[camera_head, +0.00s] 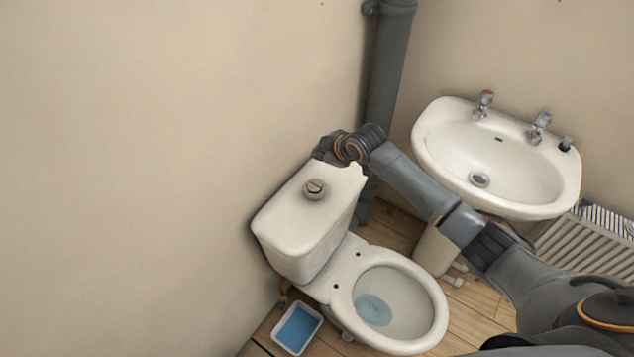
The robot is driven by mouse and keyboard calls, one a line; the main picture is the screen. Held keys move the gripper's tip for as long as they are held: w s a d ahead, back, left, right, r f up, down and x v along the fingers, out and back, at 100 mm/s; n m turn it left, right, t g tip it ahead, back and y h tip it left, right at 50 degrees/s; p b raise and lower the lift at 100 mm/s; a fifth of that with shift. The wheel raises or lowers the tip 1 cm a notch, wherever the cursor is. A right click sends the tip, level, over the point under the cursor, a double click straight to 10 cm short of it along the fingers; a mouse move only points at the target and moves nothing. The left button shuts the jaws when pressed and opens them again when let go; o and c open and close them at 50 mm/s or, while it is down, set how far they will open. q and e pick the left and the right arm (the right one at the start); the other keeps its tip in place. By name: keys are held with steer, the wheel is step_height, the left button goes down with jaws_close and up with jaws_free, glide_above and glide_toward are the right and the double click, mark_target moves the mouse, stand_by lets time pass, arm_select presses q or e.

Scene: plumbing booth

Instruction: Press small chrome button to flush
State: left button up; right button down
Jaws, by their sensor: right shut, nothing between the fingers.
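The small round chrome button (315,189) sits on top of the white cistern (290,220), near the middle of its lid. Its top is split by a dark line. My right gripper (325,150) is shut and empty at the far right end of the cistern lid, by the wall. It is apart from the button, above it in the picture. Whether the gripper touches the lid, I cannot tell. The white toilet bowl (408,292) stands in front of the cistern, with water in it. My left gripper is not in view.
A washbasin (451,152) with two taps is on the right wall. A grey vertical pipe (386,75) stands in the corner behind my right arm. A radiator (597,246) is at the right. A tray of blue liquid (315,337) lies on the floor beside the toilet.

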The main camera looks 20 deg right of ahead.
steer(key=shift+f, duration=0.1)
steer(key=b, duration=0.7)
glide_above(319, 185)
step_height(319, 185, down, 7)
steer(key=shift+f, duration=0.2)
steer(key=shift+w+f+b, duration=0.1)
steer(key=shift+f+b, duration=0.3)
steer(key=shift+f, duration=0.2)
steer(key=shift+f, duration=0.1)
stand_by(0.6)
steer(key=shift+f, duration=0.35)
